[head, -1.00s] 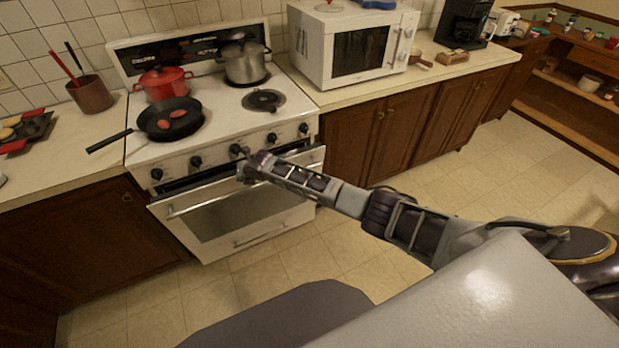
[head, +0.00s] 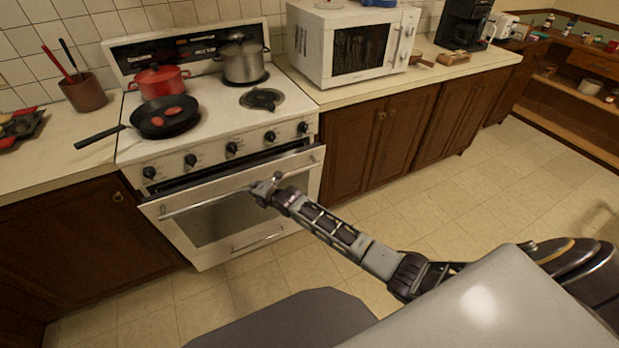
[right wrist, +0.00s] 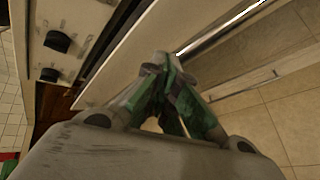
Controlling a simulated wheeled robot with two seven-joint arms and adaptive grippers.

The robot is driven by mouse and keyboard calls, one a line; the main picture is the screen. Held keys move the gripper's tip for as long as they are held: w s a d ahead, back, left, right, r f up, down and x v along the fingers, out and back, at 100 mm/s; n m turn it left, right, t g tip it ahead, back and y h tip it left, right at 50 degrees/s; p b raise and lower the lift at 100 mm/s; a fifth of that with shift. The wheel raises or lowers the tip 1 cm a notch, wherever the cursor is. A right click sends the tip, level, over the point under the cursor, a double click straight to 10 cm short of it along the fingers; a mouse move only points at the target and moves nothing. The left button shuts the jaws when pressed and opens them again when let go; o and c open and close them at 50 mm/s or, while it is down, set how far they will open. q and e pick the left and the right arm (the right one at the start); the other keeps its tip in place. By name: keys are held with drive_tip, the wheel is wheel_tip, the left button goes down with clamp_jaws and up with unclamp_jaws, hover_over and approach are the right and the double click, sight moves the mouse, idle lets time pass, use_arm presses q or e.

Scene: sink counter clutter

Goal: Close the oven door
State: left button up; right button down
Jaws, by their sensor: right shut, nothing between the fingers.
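The white oven door (head: 290,205) is part-open and tilted outward, with a dark gap along its top edge below the knobs. Its bar handle (head: 190,207) runs across the upper front, and a dark window sits below. My right gripper (head: 262,189) is shut and empty, in front of the door's upper part at the handle. In the right wrist view its fingertips (right wrist: 160,68) meet close to the pale door face (right wrist: 140,42), with the handle (right wrist: 222,30) beside them. I cannot tell whether they touch. My left gripper is not in view.
The white stove (head: 215,125) carries a black frying pan (head: 165,117), a red pot (head: 160,82) and a steel pot (head: 243,62). The pan's handle sticks out left. Wooden cabinets (head: 350,150) flank the stove. The tiled floor (head: 440,215) is clear on the right.

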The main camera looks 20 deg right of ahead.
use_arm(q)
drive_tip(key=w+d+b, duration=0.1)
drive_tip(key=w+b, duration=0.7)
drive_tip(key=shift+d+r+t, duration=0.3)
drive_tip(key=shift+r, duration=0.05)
use_arm(e)
drive_tip(key=s+d+m+t+h, duration=0.1)
drive_tip(key=s+d+m+t, duration=0.1)
drive_tip(key=s+d, duration=0.2)
drive_tip(key=s+d+f+m+t+h, duration=0.1)
drive_tip(key=s+d+m, duration=0.2)
drive_tip(key=d, duration=0.8)
drive_tip(key=s+d+m+t+h, duration=0.2)
drive_tip(key=s+d+m, duration=0.1)
drive_tip(key=s+d, duration=0.3)
drive_tip(key=shift+s+d+f+t, duration=0.15)
drive_tip(key=shift+d+f+t, duration=0.2)
drive_tip(key=shift+d, duration=0.9)
drive_tip(key=shift+w, duration=0.2)
